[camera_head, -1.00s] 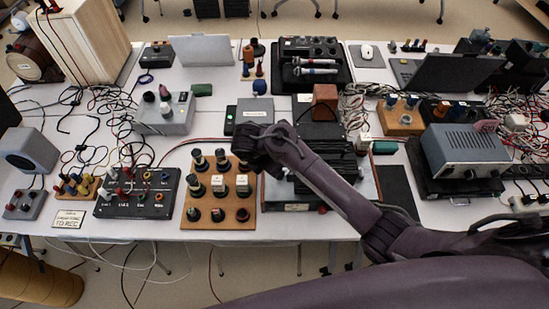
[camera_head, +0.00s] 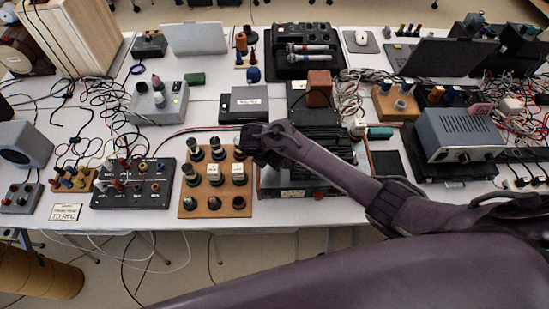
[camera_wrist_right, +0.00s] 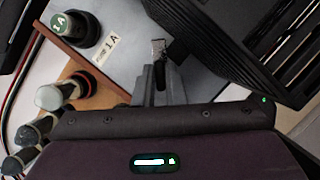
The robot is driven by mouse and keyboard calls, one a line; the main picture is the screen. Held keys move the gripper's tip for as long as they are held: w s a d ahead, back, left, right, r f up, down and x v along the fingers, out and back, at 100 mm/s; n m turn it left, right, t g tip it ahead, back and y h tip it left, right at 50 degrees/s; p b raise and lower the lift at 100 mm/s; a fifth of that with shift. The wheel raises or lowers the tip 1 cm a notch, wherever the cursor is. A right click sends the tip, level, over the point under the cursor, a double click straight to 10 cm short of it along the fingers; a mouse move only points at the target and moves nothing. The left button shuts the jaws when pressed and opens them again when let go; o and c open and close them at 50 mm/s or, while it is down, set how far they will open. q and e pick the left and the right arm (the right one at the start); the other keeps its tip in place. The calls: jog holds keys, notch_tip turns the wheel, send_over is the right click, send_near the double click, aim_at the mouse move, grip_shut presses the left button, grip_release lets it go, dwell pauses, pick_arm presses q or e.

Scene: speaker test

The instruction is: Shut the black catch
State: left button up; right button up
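A black finned box (camera_head: 318,145) stands on a grey metal base at the centre of the table; it also shows at the upper right of the right wrist view (camera_wrist_right: 225,40). My right gripper (camera_head: 252,140) is by the left side of this box, beside a wooden board. In the right wrist view its grey fingers (camera_wrist_right: 163,80) point at a small metallic piece (camera_wrist_right: 158,48) on the grey surface. I cannot tell whether this is part of the catch, or whether the fingers touch it. No black catch shows clearly. The finger gap is unclear. My left gripper is out of view.
The wooden board (camera_head: 187,208) with several knobbed posts lies just left of my right gripper. A black connector panel (camera_head: 135,188) is farther left. A labelled dark box (camera_head: 243,103) stands behind. Loose cables (camera_head: 350,95) lie behind the finned box. The table's front edge is close.

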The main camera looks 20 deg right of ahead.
grip_shut()
jog(key=shift+m, duration=0.3)
jog(key=m+g+p, duration=0.1)
jog(key=m, duration=0.1)
jog(key=shift+w+a+r+m+p, duration=0.1)
jog(key=shift+m+p, duration=0.2)
jog(key=shift+p, duration=0.05)
jog(key=shift+m+g+p, duration=0.3)
jog(key=shift+m+g, duration=0.3)
jog(key=shift+m, duration=0.6)
jog(key=shift+w+m+g, duration=0.15)
jog(key=shift+m+g, duration=0.45)
jog(key=shift+m, duration=1)
jog(key=o, duration=0.5)
grip_release()
